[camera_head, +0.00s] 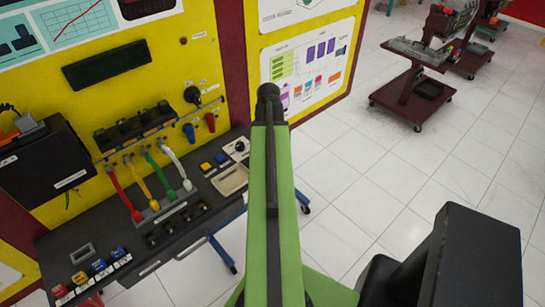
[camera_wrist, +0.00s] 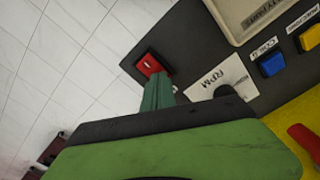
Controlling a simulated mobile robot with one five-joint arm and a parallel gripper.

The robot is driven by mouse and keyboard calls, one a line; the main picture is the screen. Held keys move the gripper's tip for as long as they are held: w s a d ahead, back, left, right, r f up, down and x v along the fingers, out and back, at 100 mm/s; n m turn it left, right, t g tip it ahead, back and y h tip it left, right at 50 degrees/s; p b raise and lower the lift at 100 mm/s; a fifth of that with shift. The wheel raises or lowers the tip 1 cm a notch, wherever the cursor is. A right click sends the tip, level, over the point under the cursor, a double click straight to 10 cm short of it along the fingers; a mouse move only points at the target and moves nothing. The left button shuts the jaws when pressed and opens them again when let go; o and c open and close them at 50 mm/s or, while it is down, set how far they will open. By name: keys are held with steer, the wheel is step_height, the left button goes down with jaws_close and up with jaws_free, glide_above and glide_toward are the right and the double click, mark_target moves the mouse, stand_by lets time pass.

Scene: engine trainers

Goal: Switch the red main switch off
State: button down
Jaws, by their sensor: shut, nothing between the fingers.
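A small red rocker switch (camera_wrist: 149,64) with a white mark sits in a black frame at the corner of the dark panel in the wrist view. My gripper (camera_wrist: 157,80) is shut, with its narrow green fingers just beside the lower edge of the switch. I cannot tell whether they touch it. The on or off position of the switch is not clear. In the head view, my green arm covers the area of the panel's right end, and neither the red switch nor my fingertips can be made out there.
The wrist view shows a white RPM plate (camera_wrist: 222,80) with a dark knob, a blue button (camera_wrist: 272,64) and a yellow button (camera_wrist: 308,38) nearby. In the head view, coloured cables rise from the dark console (camera_head: 165,250). Tiled floor lies open to the right, with a wheeled stand (camera_head: 415,90) farther back.

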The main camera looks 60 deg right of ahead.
step_height(320, 180, up, 7)
steer(key=p, duration=0.7)
stand_by(0.4)
